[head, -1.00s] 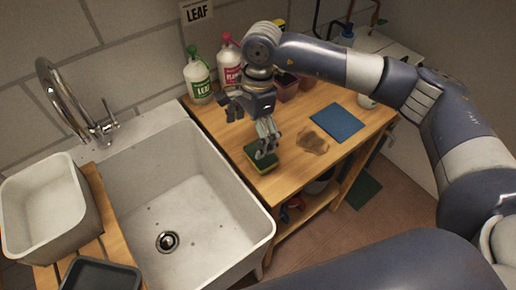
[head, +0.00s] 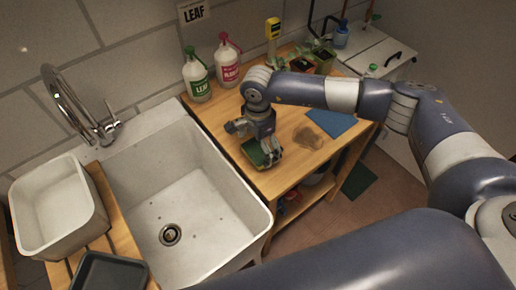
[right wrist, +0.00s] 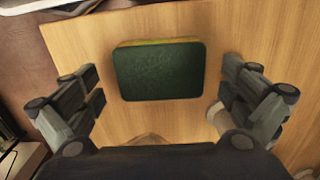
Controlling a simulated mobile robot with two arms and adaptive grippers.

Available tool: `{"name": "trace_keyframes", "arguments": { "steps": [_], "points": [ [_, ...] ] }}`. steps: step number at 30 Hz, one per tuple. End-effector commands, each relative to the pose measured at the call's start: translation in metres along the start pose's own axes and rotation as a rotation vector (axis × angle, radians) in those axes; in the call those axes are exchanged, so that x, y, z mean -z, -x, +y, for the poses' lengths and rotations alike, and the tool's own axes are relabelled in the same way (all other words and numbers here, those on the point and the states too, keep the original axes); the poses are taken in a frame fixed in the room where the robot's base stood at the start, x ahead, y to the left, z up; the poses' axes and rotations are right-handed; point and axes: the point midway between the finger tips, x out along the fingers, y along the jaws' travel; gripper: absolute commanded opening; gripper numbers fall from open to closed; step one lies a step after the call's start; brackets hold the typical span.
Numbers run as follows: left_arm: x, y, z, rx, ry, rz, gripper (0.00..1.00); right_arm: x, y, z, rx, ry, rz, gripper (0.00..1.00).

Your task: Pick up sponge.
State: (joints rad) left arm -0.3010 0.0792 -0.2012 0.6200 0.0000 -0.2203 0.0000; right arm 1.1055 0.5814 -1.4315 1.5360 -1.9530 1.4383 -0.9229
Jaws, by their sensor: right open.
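The sponge (right wrist: 159,72) lies flat on the wooden table, with its dark green side up and a yellow edge along its far side in the right wrist view. In the head view the sponge (head: 254,154) is partly hidden by my right gripper (head: 268,158). My right gripper (right wrist: 162,95) is open, with one finger on each side of the sponge and bare wood between. I cannot tell the exact height of the fingertips above the table. My left gripper is not in view.
The sink (head: 222,243) is left of the wooden table (head: 283,176). A blue cloth (head: 331,124) and a brown stain (head: 322,138) lie right of the gripper. A green-capped bottle (head: 197,80) and a pink-capped bottle (head: 228,68) stand at the back, with potted seedlings (head: 301,64).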

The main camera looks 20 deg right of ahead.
Motion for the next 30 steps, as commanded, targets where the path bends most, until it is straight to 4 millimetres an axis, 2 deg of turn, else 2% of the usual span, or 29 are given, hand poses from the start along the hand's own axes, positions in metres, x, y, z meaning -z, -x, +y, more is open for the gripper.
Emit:
{"name": "trace_keyframes", "arguments": {
  "steps": [8, 9, 16, 30],
  "points": [
    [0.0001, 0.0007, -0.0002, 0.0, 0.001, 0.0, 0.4, -0.0002, -0.0043, 0.0, 0.0, 0.0, -0.001, 1.0],
    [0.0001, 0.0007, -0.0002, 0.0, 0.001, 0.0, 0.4, -0.0002, -0.0042, 0.0, 0.001, 0.0, -0.001, 0.91],
    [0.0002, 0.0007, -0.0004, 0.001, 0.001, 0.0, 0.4, -0.0001, -0.0039, -0.0001, 0.001, 0.0, -0.001, 0.71],
    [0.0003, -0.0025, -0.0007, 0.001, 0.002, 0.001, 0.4, 0.0002, -0.0007, -0.0008, 0.003, -0.001, -0.001, 0.7]
  ]
}}
